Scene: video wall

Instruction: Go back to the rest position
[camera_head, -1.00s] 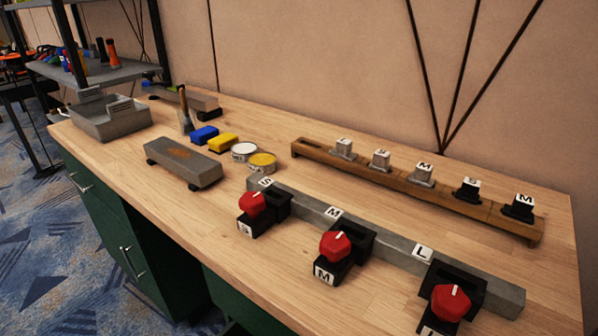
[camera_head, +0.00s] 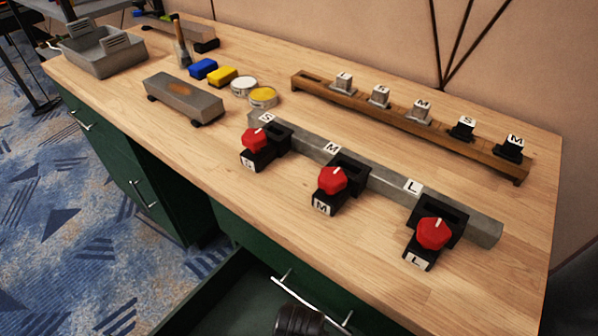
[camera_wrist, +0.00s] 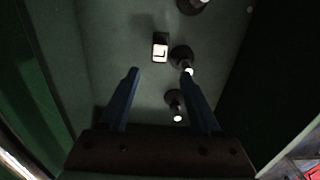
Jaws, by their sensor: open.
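On the drawer floor ahead of the fingertips is a small block with a white "L" label (camera_wrist: 160,49). Dark round pieces with pale tips lie near it, one by the right fingertip (camera_wrist: 181,58) and one lower (camera_wrist: 175,104). I cannot tell whether the fingers touch any of them. In the head view the open drawer (camera_head: 215,310) shows below the worktop, with a dark rounded part, probably of my arm, over its handle.
The wooden worktop (camera_head: 480,285) holds a grey rail (camera_head: 385,185) with red-knobbed black holders labelled S, M and L. Behind it stands a wooden rack (camera_head: 350,100) with several labelled pieces. A sharpening stone (camera_head: 184,100), tins, blocks and a grey tray (camera_head: 103,58) are at left.

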